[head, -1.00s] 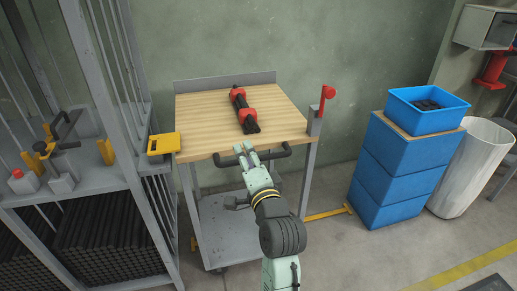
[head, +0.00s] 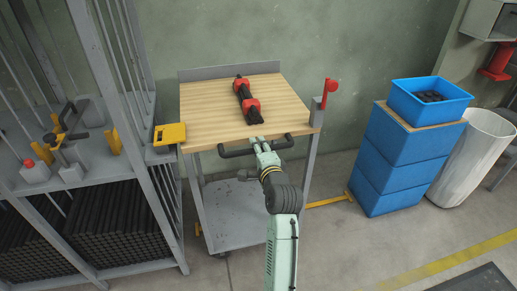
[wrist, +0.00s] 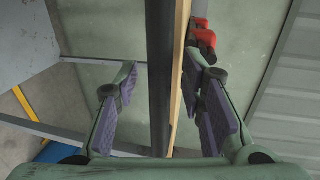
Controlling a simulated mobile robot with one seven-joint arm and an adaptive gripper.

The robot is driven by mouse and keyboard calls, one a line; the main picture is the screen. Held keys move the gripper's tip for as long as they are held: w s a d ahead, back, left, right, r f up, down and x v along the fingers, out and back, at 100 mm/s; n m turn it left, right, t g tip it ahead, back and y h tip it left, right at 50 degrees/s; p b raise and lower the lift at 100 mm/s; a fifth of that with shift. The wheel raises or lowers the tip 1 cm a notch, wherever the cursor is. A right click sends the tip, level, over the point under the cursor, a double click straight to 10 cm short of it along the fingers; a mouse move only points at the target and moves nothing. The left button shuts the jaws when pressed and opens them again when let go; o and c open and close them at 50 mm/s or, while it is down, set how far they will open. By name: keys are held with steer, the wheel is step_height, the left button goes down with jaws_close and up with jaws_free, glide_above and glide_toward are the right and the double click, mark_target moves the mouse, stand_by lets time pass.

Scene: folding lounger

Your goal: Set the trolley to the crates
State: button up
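The trolley has a wooden top (head: 215,110), a grey lower shelf (head: 235,215) and a dark push handle (head: 288,143) along its near edge. A bundle of black rods with red clamps (head: 250,104) lies on the top. My gripper (head: 263,146) is at the handle. In the wrist view my gripper (wrist: 163,75) has its fingers apart, with the dark handle bar (wrist: 160,115) between them and a gap on each side. The blue crates (head: 400,150) stand stacked to the right of the trolley, apart from it.
An open blue bin (head: 432,105) with dark pieces sits on the crates. A red flag-like lever (head: 329,88) stands at the trolley's right corner. A rack (head: 150,200) stands close on the left. A white barrel (head: 478,155) is beyond the crates.

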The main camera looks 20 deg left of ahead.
steer(key=shift+c, duration=0.5)
jaws_close()
stand_by(0.5)
